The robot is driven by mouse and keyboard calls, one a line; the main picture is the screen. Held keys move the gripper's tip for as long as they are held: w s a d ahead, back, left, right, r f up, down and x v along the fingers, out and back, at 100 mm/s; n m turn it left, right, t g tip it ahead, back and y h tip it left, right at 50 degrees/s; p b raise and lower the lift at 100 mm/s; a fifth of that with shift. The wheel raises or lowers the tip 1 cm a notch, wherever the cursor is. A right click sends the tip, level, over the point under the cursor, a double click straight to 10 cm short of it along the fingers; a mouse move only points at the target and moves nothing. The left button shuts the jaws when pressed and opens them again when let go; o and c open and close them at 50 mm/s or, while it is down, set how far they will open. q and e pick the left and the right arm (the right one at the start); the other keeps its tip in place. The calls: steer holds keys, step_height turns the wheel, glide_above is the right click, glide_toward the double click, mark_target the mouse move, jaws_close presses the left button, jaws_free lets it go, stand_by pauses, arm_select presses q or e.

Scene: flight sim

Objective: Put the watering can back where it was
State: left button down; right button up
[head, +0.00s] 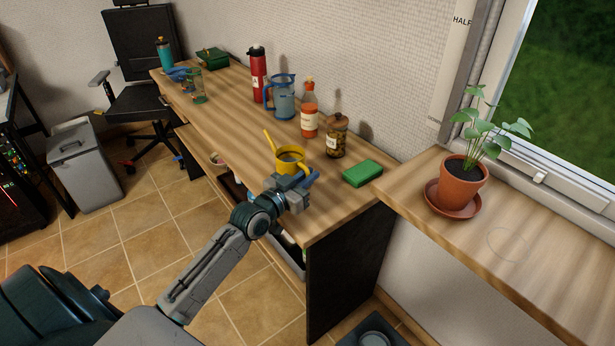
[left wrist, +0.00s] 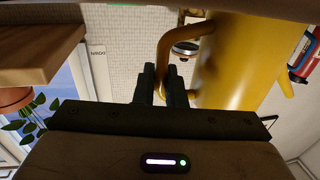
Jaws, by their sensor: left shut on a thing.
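The yellow watering can (head: 291,164) is near the front edge of the wooden desk, its thin spout pointing up and left. My left gripper (head: 297,184) is on its near side. In the left wrist view, the fingers (left wrist: 166,84) are shut on the can's curved handle, and the yellow body (left wrist: 226,58) fills the upper right. I cannot tell whether the can's base touches the desk. A faint round outline (head: 508,244) marks the windowsill. My right gripper is not in view.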

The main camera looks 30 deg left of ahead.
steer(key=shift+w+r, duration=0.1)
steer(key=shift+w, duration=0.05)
